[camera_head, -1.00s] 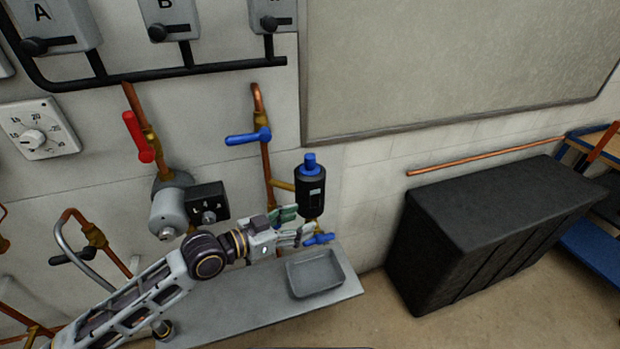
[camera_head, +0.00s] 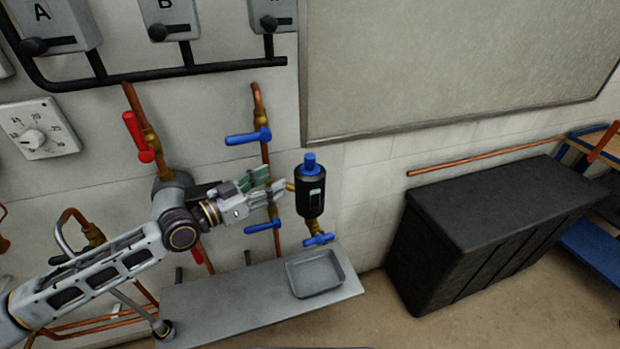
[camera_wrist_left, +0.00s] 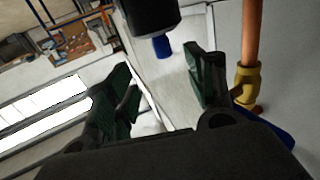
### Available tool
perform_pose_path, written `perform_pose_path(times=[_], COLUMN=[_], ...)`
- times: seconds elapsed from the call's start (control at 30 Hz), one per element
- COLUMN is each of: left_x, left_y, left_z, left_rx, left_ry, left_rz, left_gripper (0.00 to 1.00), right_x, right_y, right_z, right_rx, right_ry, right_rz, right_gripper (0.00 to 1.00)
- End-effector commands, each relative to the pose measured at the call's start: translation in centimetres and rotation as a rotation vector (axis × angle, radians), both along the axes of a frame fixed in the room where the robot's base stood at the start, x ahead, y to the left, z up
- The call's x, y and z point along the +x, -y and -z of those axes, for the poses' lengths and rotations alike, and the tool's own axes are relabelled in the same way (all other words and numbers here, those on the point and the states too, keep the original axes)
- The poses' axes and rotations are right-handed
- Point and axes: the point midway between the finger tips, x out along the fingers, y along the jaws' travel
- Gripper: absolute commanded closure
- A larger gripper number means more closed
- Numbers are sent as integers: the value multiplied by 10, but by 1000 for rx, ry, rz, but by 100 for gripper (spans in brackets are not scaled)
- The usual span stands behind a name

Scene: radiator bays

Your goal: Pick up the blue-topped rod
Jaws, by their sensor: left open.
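A blue top (camera_head: 310,161) stands on the upper end of an upright black cylinder (camera_head: 308,200) at the wall. Any rod beneath the top is hidden inside the cylinder. My left gripper (camera_head: 271,190) is open and empty, just left of the cylinder in the head view and lower than the blue top. In the left wrist view, which looks upside down, the cylinder (camera_wrist_left: 150,12) is at the upper edge. The blue top (camera_wrist_left: 162,47) shows beyond and between the spread fingers (camera_wrist_left: 163,72). My right gripper is not in view.
A grey shelf (camera_head: 215,305) with a shallow tray (camera_head: 318,275) lies below. A copper pipe (camera_head: 265,160) with a blue lever (camera_head: 247,137) stands behind my left gripper. A blue valve handle (camera_head: 319,239) sits under the cylinder. A black box (camera_head: 500,220) stands right.

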Motion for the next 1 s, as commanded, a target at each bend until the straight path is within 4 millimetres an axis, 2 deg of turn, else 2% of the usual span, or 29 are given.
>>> perform_pose_path(times=[0.5,1.0], left_x=[10,29], left_y=[12,34], left_z=[-1,-1], left_rx=[-2,-2], left_ry=[-1,-1], left_rz=[1,1], left_gripper=[45,45], right_x=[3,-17], right_y=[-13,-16], right_z=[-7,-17], right_rx=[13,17], right_ry=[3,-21], right_rz=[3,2], right_gripper=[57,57])
